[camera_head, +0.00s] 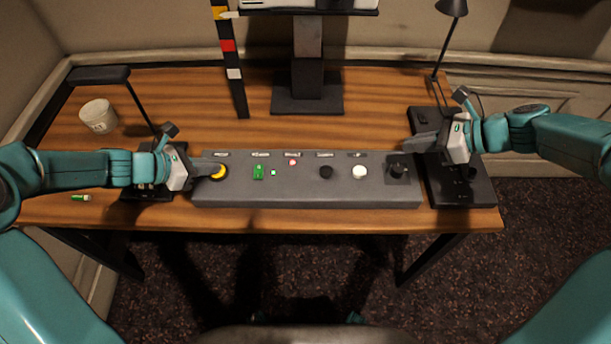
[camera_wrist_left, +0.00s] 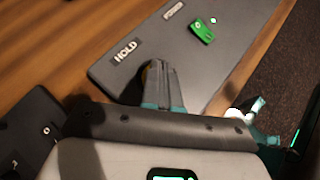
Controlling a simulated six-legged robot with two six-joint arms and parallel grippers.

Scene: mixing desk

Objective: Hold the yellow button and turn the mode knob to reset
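The yellow button (camera_head: 218,172) is at the left end of the grey panel (camera_head: 300,190). My left gripper (camera_head: 208,168) is at the button with its fingertips over or against it, hiding part of it. In the left wrist view its fingers (camera_wrist_left: 160,72) are together, beside the HOLD label (camera_wrist_left: 126,52); whether they press the button cannot be told. The mode knob (camera_head: 397,169), black on a dark square plate, is at the panel's right end. My right gripper (camera_head: 416,141) is above and to the right of the knob, apart from it; its finger opening is unclear.
A monitor stand (camera_head: 308,100) stands behind.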

